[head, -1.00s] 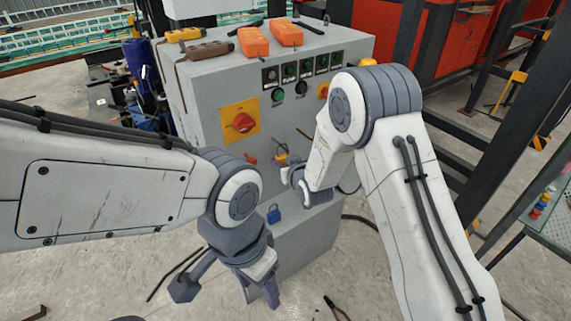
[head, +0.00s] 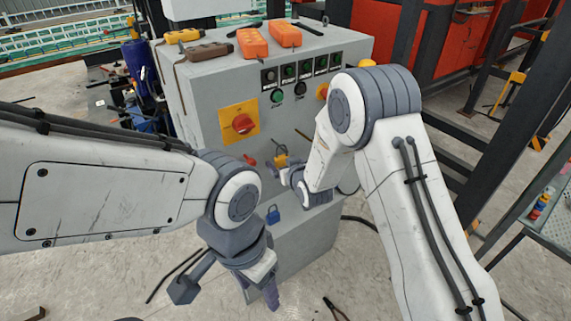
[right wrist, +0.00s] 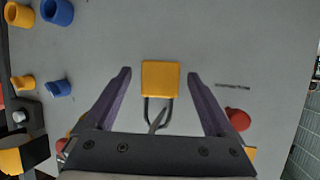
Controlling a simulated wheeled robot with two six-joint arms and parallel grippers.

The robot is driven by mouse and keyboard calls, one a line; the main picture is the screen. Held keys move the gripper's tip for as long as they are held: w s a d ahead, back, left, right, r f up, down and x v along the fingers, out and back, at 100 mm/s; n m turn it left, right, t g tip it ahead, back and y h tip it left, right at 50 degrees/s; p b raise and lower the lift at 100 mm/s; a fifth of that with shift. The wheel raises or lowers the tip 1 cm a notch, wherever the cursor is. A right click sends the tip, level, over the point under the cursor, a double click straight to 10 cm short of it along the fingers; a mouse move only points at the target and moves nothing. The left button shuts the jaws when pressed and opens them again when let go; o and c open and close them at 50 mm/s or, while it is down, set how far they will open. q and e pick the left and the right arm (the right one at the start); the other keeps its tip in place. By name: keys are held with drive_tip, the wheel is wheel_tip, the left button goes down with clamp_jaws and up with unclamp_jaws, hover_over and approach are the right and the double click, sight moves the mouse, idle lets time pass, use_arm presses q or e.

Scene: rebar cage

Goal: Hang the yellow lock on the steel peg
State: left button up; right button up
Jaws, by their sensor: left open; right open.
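The yellow lock (head: 281,160) is at the front of the grey cabinet, with its shackle up. In the right wrist view the lock (right wrist: 161,78) appears the other way up, its dark shackle below the body. The steel peg (right wrist: 157,120) shows as a thin grey bar at the shackle and appears to pass through it. My right gripper (head: 277,171) is open just below the lock in the head view. In the wrist view its purple fingers stand apart on both sides of the lock, with gaps. My left gripper (head: 260,292) is open and empty, low before the cabinet.
A red-and-yellow rotary switch (head: 240,122) and a red knob (head: 250,160) are on the cabinet front (head: 205,115). A blue lock (head: 273,214) is lower down. Orange pendants (head: 253,42) lie on top.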

drive_tip(key=s+d+r+n+g+h, duration=0.1)
drive_tip(key=s+g, duration=0.3)
drive_tip(key=s, duration=0.9)
drive_tip(key=s+d+r+n+g+h+b, duration=0.1)
drive_tip(key=s+d+r+g, duration=0.2)
drive_tip(key=s, duration=1.1)
drive_tip(key=s+d+r+n+g+h, duration=0.1)
drive_tip(key=s+r+g, duration=0.3)
drive_tip(key=s, duration=1)
drive_tip(key=shift+s+d+g+h, duration=0.25)
drive_tip(key=shift+d+g+h, duration=0.15)
drive_tip(key=shift+d+g, duration=0.35)
